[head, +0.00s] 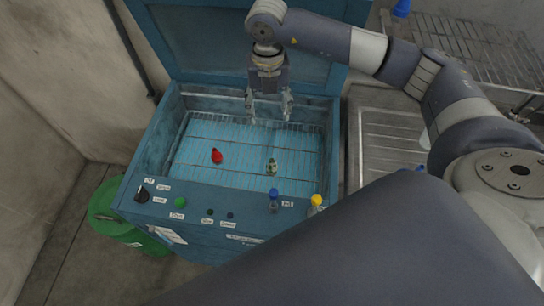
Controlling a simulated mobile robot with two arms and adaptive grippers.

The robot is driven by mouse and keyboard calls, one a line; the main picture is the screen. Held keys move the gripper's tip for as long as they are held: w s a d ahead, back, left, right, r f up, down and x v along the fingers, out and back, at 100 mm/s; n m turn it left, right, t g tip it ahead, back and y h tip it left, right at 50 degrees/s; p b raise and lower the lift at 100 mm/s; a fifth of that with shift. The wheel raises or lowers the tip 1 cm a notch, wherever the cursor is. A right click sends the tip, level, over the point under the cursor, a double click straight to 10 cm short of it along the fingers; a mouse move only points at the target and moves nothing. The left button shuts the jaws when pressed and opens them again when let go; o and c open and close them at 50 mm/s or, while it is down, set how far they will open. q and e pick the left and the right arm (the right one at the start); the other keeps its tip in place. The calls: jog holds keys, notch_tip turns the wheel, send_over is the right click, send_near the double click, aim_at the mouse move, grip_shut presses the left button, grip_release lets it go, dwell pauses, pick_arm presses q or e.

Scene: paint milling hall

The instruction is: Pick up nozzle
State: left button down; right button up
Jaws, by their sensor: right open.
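A small red piece (217,156), rounded with a narrow top, lies on the wire rack inside the blue open-lidded box. A small green and pale piece (271,167) lies on the same rack, to the right. I cannot tell for certain which of the two is the nozzle. My right gripper (268,107) hangs over the back of the box, pointing down, open and empty. It is apart from both pieces, beyond them in the picture. My left gripper is not in view.
The blue box (210,228) has a raised lid (210,45) behind and a front panel with knobs. Blue-capped (274,205) and yellow-capped (316,205) bottles stand at its front edge. A green bin (104,212) is left; a metal drainer (385,140) is right.

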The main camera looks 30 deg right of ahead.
jog(key=b, duration=1.7)
send_near(272, 165)
jog(key=shift+w+a+f, duration=0.1)
jog(key=shift+w+f, duration=0.45)
jog(key=shift+w, duration=0.1)
jog(key=shift+f, duration=0.15)
notch_tip(272, 165, down, 5)
jog(key=shift+f+p, duration=0.1)
jog(key=shift+p, duration=0.5)
jog(key=f, duration=0.1)
jog(key=f+p, duration=0.1)
jog(key=f, duration=0.3)
jog(key=shift+s+d+p, duration=0.2)
jog(key=shift+d+p, duration=0.15)
jog(key=shift+d, duration=0.05)
jog(key=shift+f, duration=0.2)
jog(key=c, duration=1.2)
